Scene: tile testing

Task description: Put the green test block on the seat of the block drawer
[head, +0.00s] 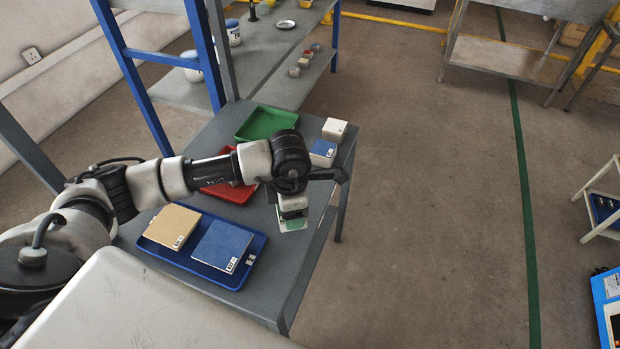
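The green test block (293,225), green with pale sides, shows just below my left gripper (292,212), near the right edge of the grey table. My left gripper points down at it and hides its upper part. The fingers are too small and covered to tell whether they are closed on the block, or whether the block touches the table. I cannot make out a block drawer or its seat for certain. My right gripper is not in view.
A white block (334,129) and a blue-topped block (323,150) stand at the table's far right. A green tray (242,134), a red tray (210,192) and a blue tray (257,263) with two tiles lie on the table (312,262). Open floor lies to the right.

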